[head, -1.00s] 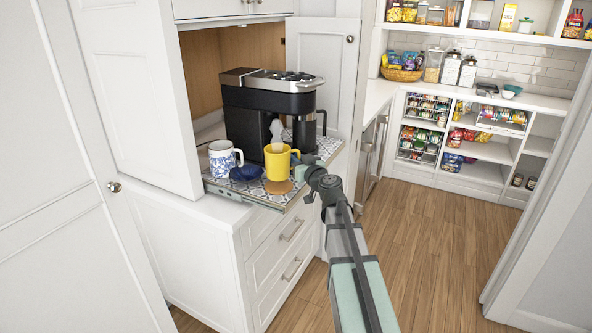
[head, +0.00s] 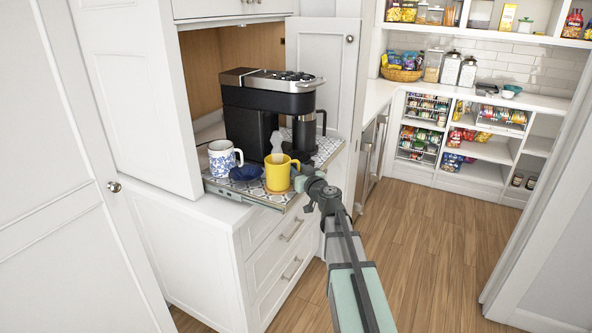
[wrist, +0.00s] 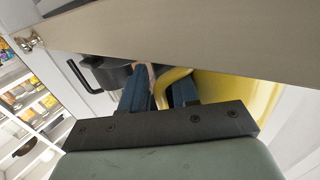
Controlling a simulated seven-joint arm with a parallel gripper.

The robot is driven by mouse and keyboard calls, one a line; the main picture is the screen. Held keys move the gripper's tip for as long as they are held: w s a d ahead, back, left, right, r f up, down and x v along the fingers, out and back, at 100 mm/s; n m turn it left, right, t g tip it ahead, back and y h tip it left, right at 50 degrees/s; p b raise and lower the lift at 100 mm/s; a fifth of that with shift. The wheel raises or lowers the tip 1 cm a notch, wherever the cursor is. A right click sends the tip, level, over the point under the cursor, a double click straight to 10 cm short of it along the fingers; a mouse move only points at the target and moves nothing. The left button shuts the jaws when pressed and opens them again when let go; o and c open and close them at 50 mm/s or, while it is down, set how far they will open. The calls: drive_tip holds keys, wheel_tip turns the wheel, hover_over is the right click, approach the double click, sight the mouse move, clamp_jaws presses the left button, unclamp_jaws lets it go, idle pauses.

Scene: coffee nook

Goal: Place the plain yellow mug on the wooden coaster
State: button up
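The plain yellow mug (head: 279,174) is upright at the front of the pull-out shelf, over the spot of the wooden coaster. The mug hides almost all of the coaster, so I cannot tell whether its base touches it. My gripper (head: 298,167) is at the mug's right side, by its handle. In the wrist view the yellow mug (wrist: 225,95) fills the right, and the blue fingers of my gripper (wrist: 160,90) are closed at its handle; the exact contact is partly hidden.
A blue-and-white patterned mug (head: 222,158) stands to the left, with a dark blue bowl-like item (head: 246,172) between the mugs. A black coffee machine (head: 265,110) stands close behind. The patterned shelf (head: 328,147) has a metal front edge. Cabinet doors flank it.

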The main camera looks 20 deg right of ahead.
drive_tip(key=shift+o, duration=0.9)
drive_tip(key=shift+r, duration=0.1)
drive_tip(key=shift+r, duration=0.1)
drive_tip(key=s+d, duration=0.2)
drive_tip(key=s, duration=1)
drive_tip(key=shift+d, duration=0.2)
drive_tip(key=shift+w, duration=0.1)
idle(1.2)
